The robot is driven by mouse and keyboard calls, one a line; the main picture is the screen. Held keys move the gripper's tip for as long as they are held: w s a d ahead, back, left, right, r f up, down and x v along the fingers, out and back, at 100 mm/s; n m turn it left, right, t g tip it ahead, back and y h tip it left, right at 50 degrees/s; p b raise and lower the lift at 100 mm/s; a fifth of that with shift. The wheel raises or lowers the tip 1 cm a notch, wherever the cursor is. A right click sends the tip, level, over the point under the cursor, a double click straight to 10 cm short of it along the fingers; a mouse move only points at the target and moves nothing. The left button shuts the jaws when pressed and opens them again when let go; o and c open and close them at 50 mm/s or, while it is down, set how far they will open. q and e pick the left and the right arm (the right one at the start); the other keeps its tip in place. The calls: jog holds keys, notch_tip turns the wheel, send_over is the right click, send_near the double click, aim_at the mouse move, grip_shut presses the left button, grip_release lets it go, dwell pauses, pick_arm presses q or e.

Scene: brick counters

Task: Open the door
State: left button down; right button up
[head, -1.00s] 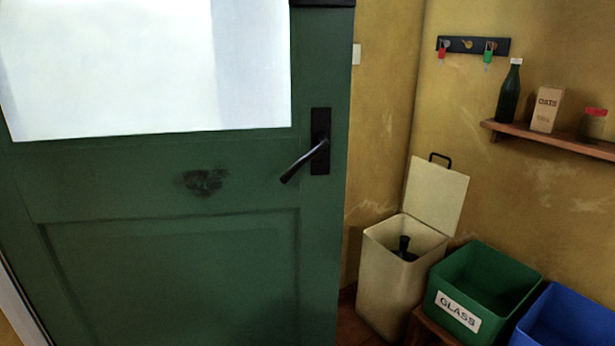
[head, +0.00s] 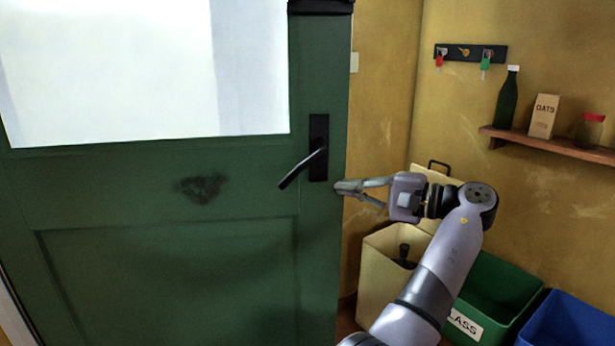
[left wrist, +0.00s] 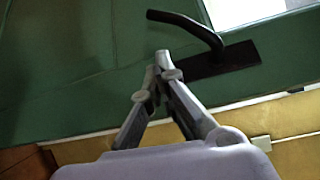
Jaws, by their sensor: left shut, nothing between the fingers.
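The green door (head: 185,270) with a pale window pane fills the left of the head view. Its black lever handle (head: 303,167) sits on a dark plate near the door's right edge and slants down to the left. My left gripper (head: 345,187) is shut and empty, just right of and slightly below the handle plate, by the door's edge. In the left wrist view, the closed fingertips (left wrist: 162,62) overlap the near end of the handle plate (left wrist: 225,60), with the lever (left wrist: 190,22) beyond. I cannot tell whether they touch the door. My right gripper is out of view.
A cream bin (head: 380,275) with its lid up, a green glass bin (head: 500,290) and a blue bin (head: 570,325) stand at the right, partly behind my arm. A shelf (head: 550,145) and key rack (head: 470,52) hang on the yellow wall.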

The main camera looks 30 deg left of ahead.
aim_at(306, 176)
pick_arm(q)
jog(key=a, duration=0.3)
jog(key=a+b, duration=0.1)
jog(key=a, duration=0.4)
jog(key=shift+s+a+r, duration=0.3)
jog(key=shift+s, duration=0.1)
jog(key=shift+a, duration=0.5)
